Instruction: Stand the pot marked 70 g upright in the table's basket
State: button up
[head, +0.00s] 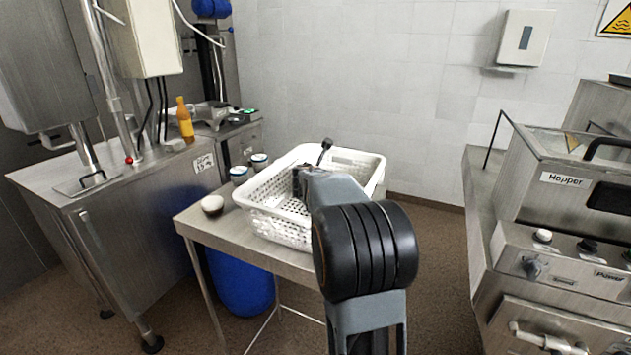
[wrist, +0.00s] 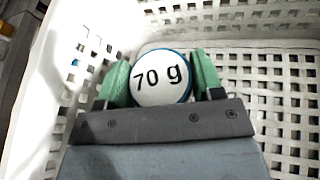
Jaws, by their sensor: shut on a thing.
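The pot marked 70 g (wrist: 160,78) shows its white lid with a blue rim in the wrist view, its marking facing the camera. My gripper (wrist: 161,80) has its two green fingers on either side of the pot and is shut on it. The pot is inside the outline of the white perforated basket (wrist: 285,65), near a basket wall; whether it touches the basket floor I cannot tell. In the head view the basket (head: 280,228) stands on the steel table (head: 208,228), and my arm hides the gripper and the pot.
Two blue-rimmed pots (head: 238,175) (head: 259,161) and a dark pot with a pale lid (head: 212,205) stand on the table left of the basket. An orange bottle (head: 185,122) stands on the steel machine at left. A hopper machine (head: 560,200) is at right.

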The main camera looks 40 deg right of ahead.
jog(key=shift+f, duration=0.1)
jog(key=o, duration=0.5)
jog(key=shift+f, duration=0.1)
jog(key=o, duration=0.4)
jog(key=shift+o, duration=0.2)
jog(key=shift+r, duration=0.35)
jog(key=p+v, duration=0.1)
jog(key=v, duration=1.1)
jog(key=shift+f, duration=0.1)
